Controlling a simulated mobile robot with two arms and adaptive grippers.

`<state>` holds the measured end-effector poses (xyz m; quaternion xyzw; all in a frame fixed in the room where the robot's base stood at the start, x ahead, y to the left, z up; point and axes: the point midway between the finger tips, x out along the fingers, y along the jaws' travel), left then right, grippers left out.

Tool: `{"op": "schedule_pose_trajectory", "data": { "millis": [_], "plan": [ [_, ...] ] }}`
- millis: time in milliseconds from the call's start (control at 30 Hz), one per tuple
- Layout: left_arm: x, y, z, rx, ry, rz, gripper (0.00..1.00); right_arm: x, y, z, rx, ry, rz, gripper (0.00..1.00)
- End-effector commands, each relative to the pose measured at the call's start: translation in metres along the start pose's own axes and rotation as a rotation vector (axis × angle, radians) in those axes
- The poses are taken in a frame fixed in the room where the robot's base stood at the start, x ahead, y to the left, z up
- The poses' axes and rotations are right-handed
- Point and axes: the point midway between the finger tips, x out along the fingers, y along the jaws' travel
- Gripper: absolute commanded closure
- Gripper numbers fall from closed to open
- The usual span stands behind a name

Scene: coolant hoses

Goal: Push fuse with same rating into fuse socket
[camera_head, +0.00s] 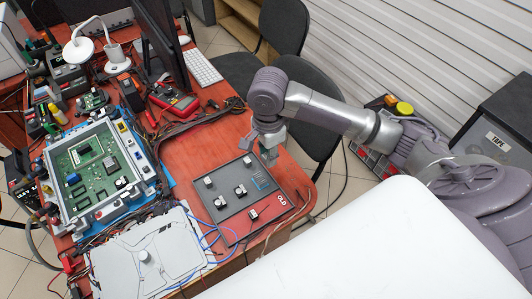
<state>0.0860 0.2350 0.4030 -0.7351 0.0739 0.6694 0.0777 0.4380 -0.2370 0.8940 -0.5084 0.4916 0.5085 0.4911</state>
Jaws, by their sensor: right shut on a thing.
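A dark grey board (232,218) lies on the red table, with a red area lettered OLD at its right end. Several small white and black parts stand on it, among them one at the middle (240,190) and one at the upper left (208,182). A small part (253,214) sits near the OLD lettering. Ratings are too small to read. My right gripper (268,156) points down over the board's far right corner, shut on a small part that its fingers mostly hide. I cannot tell whether it touches the board. My left gripper is out of view.
A green circuit board in a grey frame (51,190) stands left of the board. A light grey panel (125,270) and loose blue wires lie at the front left. A red multimeter (173,100) and cables lie behind. The red tabletop (190,155) is bare behind the board.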

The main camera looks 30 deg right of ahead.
Motion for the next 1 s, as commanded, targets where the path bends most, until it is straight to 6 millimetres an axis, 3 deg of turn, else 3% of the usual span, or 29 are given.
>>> {"op": "schedule_pose_trajectory", "data": {
  "millis": [533, 867, 1000],
  "plan": [
    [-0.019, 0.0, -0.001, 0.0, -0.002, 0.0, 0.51, -0.002, 0.0, 0.0, 0.0, 0.0, 0.001, 0.93],
    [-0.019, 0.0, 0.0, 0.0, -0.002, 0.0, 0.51, 0.0, 0.0, 0.0, -0.001, 0.0, 0.0, 0.93],
    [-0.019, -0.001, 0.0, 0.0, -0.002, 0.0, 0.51, -0.011, -0.001, 0.006, -0.106, -0.004, -0.012, 0.93]
  ]
}}
